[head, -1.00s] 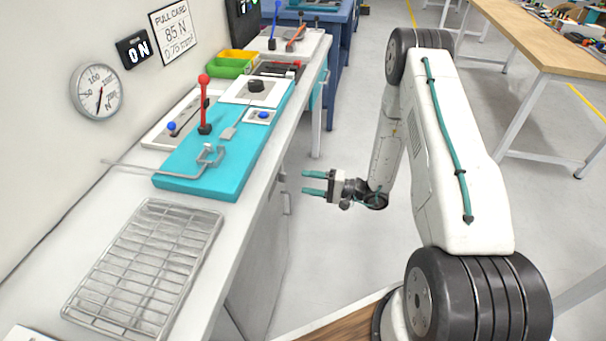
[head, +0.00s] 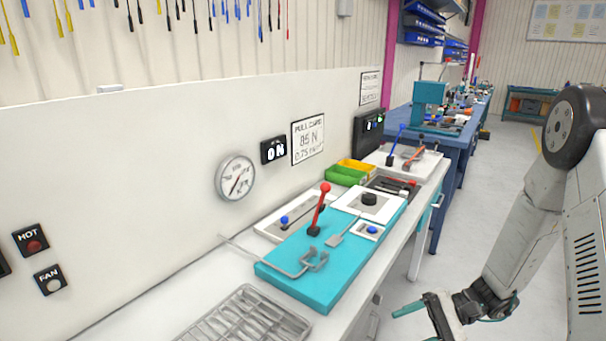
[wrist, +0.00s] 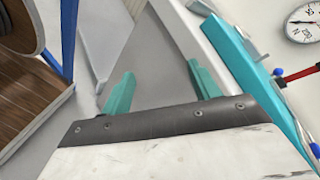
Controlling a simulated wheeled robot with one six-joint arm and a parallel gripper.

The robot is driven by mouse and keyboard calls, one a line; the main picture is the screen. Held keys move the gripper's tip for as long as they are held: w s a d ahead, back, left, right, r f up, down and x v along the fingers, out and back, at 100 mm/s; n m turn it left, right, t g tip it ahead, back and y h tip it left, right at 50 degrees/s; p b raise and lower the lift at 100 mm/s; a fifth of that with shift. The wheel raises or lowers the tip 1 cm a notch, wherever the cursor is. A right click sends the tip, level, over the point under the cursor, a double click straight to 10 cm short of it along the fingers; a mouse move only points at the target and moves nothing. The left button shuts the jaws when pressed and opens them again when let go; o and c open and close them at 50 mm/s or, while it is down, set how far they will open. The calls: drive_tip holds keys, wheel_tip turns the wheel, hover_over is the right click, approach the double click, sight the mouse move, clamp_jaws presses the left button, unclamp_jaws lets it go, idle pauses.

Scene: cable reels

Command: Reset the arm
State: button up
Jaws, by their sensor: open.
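My gripper (head: 420,325) hangs at the lower right of the head view, off the front edge of the bench and apart from it. The bottom of the head picture cuts off part of it. In the wrist view its two teal fingers (wrist: 162,90) stand wide apart with nothing between them. My white arm rises along the right side of the head view.
A white bench (head: 175,285) carries a teal board (head: 335,278) with a red-handled lever (head: 320,208), and a wire rack (head: 245,318). A gauge (head: 235,178) hangs on the wall. A blue workbench (head: 455,150) stands farther back. Floor right of the bench is clear.

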drive_tip(key=s+d+r+n+t+h, duration=0.1)
drive_tip(key=s+r+n+t+h, duration=0.1)
drive_tip(key=s+r+h, duration=0.5)
drive_tip(key=s+d+r+n+t+h, duration=0.1)
drive_tip(key=s+r+n+h, duration=0.3)
drive_tip(key=s+r+h, duration=0.3)
drive_tip(key=s+r, duration=0.5)
drive_tip(key=r, duration=0.7)
drive_tip(key=shift+s+d+t+h, duration=0.3)
drive_tip(key=shift+s+d+t, duration=0.1)
